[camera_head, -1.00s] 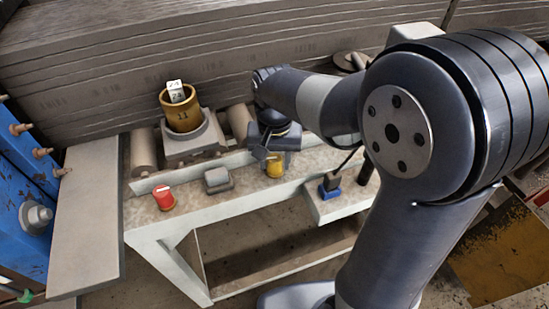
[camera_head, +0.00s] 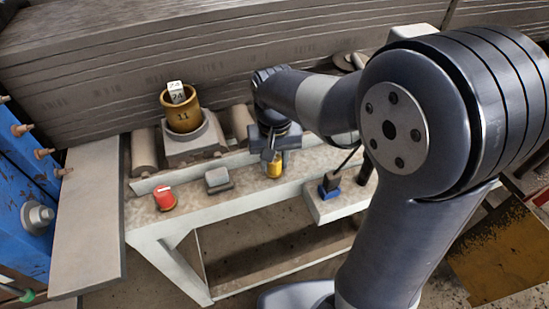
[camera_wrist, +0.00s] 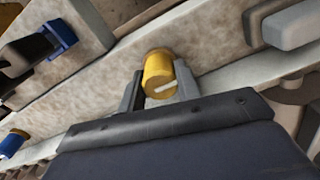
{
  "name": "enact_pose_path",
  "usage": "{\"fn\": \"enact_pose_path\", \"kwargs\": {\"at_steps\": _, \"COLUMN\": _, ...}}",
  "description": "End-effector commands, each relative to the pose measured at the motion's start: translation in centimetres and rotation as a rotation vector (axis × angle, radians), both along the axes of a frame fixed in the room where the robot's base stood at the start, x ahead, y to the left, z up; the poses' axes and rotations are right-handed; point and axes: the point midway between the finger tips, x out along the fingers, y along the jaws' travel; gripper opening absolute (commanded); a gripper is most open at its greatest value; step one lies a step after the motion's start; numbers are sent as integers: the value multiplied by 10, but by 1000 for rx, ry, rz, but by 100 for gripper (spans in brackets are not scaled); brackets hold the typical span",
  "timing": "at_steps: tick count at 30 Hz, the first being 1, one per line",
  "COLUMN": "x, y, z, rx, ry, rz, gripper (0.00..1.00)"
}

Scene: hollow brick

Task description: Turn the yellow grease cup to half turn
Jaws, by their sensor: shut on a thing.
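The yellow grease cup (camera_head: 274,170) sits on the front of the pale bench, below my gripper (camera_head: 270,152). In the wrist view, the yellow cup (camera_wrist: 159,72) is between the two fingers of my gripper (camera_wrist: 157,90), which are shut on its sides. A pale line marks the cup's face and runs slantwise, rising to the right. In the head view my gripper hides the upper part of the cup.
A red cup (camera_head: 164,197) and a grey block (camera_head: 218,180) stand left on the bench (camera_head: 240,196). A blue-based switch (camera_head: 329,187) is to the right. Behind are a brass-coloured pot (camera_head: 182,115) marked 11 holding a white block (camera_head: 176,91), and rollers (camera_head: 143,152).

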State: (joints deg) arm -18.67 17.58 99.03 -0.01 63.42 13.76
Motion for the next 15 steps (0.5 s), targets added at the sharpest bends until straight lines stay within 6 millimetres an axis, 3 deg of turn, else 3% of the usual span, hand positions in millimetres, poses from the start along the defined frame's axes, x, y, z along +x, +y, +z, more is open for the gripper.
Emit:
{"fn": "enact_pose_path", "kwargs": {"at_steps": 2, "x": 0, "y": 0, "z": 0, "rx": 0, "ry": -1, "rz": -1, "gripper": 9}}
{"fn": "enact_pose_path", "kwargs": {"at_steps": 3, "x": 0, "y": 0, "z": 0, "rx": 0, "ry": -1, "rz": -1, "gripper": 33}}
{"fn": "enact_pose_path", "kwargs": {"at_steps": 11, "x": 0, "y": 0, "z": 0, "rx": 0, "ry": -1, "rz": -2, "gripper": 54}}
{"fn": "enact_pose_path", "kwargs": {"at_steps": 15, "x": 0, "y": 0, "z": 0, "rx": 0, "ry": -1, "rz": -2, "gripper": 54}}
